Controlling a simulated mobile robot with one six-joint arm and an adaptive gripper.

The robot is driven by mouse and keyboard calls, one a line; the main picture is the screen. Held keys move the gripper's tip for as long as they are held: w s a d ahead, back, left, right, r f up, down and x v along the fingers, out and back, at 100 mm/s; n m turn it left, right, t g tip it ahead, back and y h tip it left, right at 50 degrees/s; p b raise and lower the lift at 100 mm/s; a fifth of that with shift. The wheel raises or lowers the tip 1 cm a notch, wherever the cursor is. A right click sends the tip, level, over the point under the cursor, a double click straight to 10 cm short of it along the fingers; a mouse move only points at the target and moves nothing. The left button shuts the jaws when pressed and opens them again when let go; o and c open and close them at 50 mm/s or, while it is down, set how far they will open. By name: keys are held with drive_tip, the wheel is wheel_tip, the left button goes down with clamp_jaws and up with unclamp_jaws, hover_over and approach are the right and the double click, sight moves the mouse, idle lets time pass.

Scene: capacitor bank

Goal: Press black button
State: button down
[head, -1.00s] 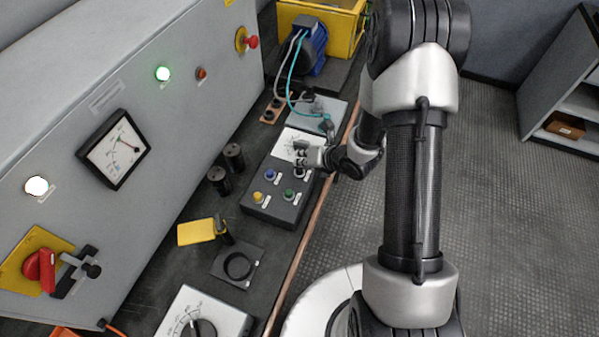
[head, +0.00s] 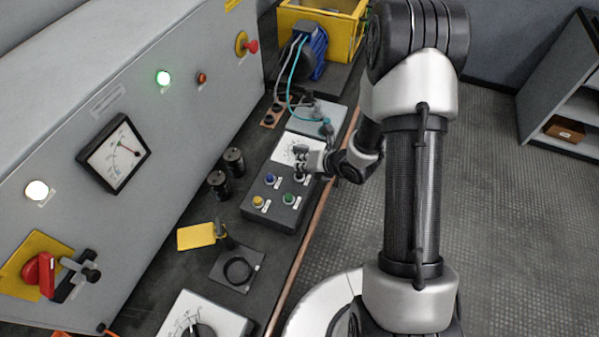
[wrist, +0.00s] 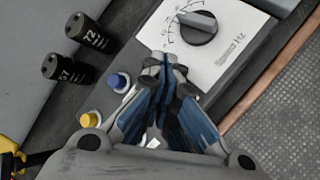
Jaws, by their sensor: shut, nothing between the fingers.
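A dark button box (head: 272,215) lies on the bench, with a blue button (head: 270,179), a yellow button (head: 258,201) and a green button (head: 289,198). I cannot make out a black button; my gripper covers the far right corner of the box. My gripper (head: 299,166) is shut and empty, its fingertips over that corner, to the right of the blue button. I cannot tell whether they touch anything. In the wrist view the shut fingers (wrist: 164,64) hide part of the box; the blue button (wrist: 118,82) and yellow button (wrist: 90,119) show at their left.
A white dial panel (wrist: 215,42) with a dark knob sits just beyond the box. Two black cylinders (head: 217,182) (head: 233,160) stand to its left. A yellow tag (head: 196,236) and a dark ring plate (head: 238,268) lie nearer. A grey cabinet (head: 150,80) borders the bench.

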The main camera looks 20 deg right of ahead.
sight(302, 172)
drive_tip(key=shift+f, duration=0.1)
idle(0.3)
drive_tip(key=shift+f+b, duration=0.35)
drive_tip(key=shift+b, duration=0.45)
drive_tip(key=shift+f+b, duration=0.95)
drive_tip(key=shift+b, duration=0.15)
idle(0.7)
drive_tip(key=shift+r, duration=0.1)
drive_tip(key=shift+r+p, duration=0.85)
drive_tip(key=shift+r, duration=0.45)
drive_tip(key=shift+r+p, duration=1.4)
drive_tip(key=shift+r, duration=1.15)
